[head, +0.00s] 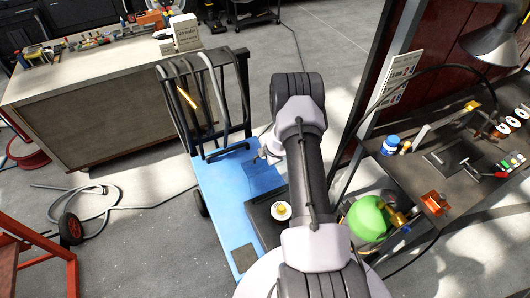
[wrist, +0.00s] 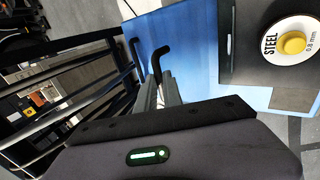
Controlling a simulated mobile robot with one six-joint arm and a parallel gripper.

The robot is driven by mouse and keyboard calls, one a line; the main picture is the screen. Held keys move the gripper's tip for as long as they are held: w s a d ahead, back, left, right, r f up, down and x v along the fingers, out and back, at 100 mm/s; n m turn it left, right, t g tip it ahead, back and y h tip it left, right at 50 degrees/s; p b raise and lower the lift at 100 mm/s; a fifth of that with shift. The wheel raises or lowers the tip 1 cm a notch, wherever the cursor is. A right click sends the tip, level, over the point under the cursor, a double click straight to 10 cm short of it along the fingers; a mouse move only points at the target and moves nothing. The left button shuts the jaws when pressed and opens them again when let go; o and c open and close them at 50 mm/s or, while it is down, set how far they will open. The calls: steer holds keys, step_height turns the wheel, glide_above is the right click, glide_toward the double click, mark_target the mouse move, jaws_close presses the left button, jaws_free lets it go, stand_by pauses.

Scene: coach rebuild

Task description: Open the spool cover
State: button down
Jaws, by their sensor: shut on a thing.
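A blue cart (head: 222,208) stands left of my arm. On it is a dark box (head: 262,232) with a round white and yellow spool face (head: 281,211). In the wrist view that face (wrist: 291,44) reads "STEEL 0.8 mm". A blue panel (wrist: 195,35) lies beside the box. A black bent handle (wrist: 161,53) shows at its left edge. My gripper (wrist: 163,88) is shut on the handle; the exact contact is partly hidden. In the head view my gripper (head: 263,157) is over the cart, partly hidden by my arm. I cannot tell which surface is the cover.
Black upright bars (head: 200,90) stand at the cart's far end. A workbench (head: 75,95) with tools is at the far left. A dark bench (head: 450,165) with controls and a green round object (head: 368,217) are close on the right. A hose (head: 130,205) lies on the floor.

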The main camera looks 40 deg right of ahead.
steer(key=shift+w+d+r, duration=0.1)
steer(key=shift+w+r, duration=0.05)
steer(key=shift+r, duration=0.1)
steer(key=c, duration=1.6)
jaws_free()
steer(key=shift+o, duration=0.4)
steer(key=shift+f, duration=0.15)
steer(key=v, duration=1.7)
steer(key=shift+s+p, duration=0.25)
steer(key=shift+p, duration=0.15)
steer(key=shift+a, duration=0.2)
